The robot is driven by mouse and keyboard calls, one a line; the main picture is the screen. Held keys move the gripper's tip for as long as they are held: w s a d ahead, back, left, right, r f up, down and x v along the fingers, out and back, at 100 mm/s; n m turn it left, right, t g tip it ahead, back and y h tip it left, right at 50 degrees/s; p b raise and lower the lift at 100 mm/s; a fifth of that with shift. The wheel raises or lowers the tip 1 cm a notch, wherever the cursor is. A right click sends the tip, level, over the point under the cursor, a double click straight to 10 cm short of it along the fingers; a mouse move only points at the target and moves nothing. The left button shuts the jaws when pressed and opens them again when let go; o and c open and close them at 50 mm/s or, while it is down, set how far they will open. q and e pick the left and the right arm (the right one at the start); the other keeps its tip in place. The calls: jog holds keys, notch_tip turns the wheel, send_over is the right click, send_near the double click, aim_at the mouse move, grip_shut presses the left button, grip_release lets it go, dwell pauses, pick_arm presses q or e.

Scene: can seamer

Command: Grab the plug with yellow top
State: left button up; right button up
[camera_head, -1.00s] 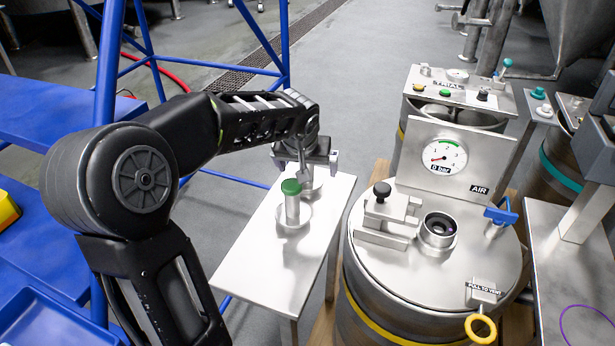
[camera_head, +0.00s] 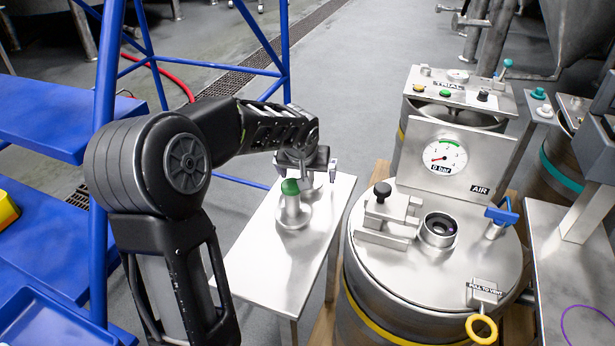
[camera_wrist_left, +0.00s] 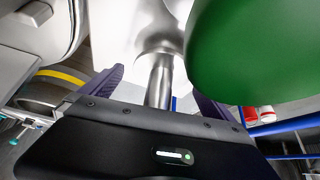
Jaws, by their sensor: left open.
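My left gripper (camera_head: 314,172) is open at the far end of the small steel table (camera_head: 265,285). In the left wrist view its two dark fingers (camera_wrist_left: 157,92) stand on either side of a steel plug stem (camera_wrist_left: 160,80). I cannot tell whether they touch it. That plug's top is hidden, so no yellow top shows on it. A plug with a green top (camera_head: 290,187) stands upright on the table, just in front of the gripper. Its green top (camera_wrist_left: 255,50) looms large at the right of the wrist view. My right gripper is out of view.
A steel drum lid (camera_head: 440,260) with a clamp, a round port (camera_head: 438,229) and a yellow pull ring (camera_head: 481,329) lies to the right. A pressure gauge panel (camera_head: 445,157) stands behind it. Blue frame and shelves (camera_head: 40,115) are at the left. The near table half is clear.

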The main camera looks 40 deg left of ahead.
pick_arm(q)
jog(key=c, duration=1.9)
jog(key=shift+r, duration=0.1)
notch_tip(320, 180, up, 10)
jog(key=shift+p, duration=0.8)
